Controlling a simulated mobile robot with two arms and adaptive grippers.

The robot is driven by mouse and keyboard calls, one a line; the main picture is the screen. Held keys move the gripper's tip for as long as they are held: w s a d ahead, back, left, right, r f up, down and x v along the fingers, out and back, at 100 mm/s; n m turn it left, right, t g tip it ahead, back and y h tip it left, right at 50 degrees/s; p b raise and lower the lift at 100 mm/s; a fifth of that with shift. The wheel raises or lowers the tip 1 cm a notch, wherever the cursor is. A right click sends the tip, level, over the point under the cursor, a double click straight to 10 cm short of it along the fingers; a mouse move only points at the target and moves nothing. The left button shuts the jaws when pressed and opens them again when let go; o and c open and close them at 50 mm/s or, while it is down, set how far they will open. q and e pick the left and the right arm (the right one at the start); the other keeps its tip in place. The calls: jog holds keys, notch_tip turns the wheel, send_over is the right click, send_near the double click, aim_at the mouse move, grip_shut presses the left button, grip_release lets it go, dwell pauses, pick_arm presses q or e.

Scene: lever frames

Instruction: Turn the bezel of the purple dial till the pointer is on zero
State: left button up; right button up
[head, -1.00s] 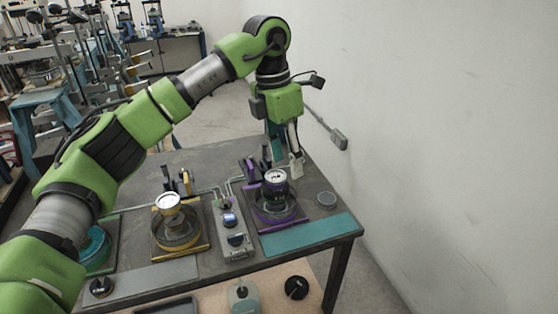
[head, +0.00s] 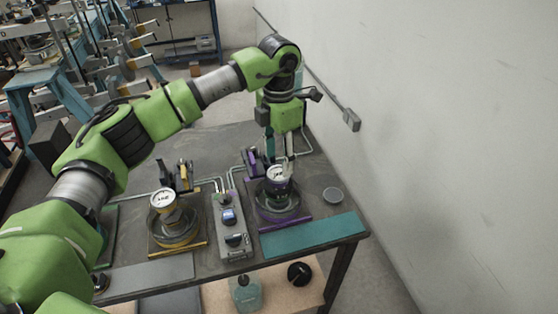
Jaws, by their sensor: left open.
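The purple dial (head: 277,173) has a round white face and stands upright on a purple-edged fixture (head: 285,218) at the right part of the table. Its pointer is too small to read. My left gripper (head: 280,154) hangs down just behind the dial's top, fingers open. One pale fingertip shows close to the dial's rear right edge; whether it touches the bezel I cannot tell. My right gripper is not in view.
A yellow dial fixture (head: 163,201) stands to the left. A grey control box (head: 232,240) sits between the two. A wall (head: 450,150) rises beyond the table's right side.

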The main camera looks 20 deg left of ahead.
aim_at(279, 172)
pick_arm(q)
notch_tip(279, 172, down, 2)
jog(key=shift+s+f+p, duration=0.1)
jog(key=shift+p, duration=0.2)
jog(key=shift+f, duration=0.6)
jog(key=c, duration=0.8)
jog(key=shift+c, duration=0.2)
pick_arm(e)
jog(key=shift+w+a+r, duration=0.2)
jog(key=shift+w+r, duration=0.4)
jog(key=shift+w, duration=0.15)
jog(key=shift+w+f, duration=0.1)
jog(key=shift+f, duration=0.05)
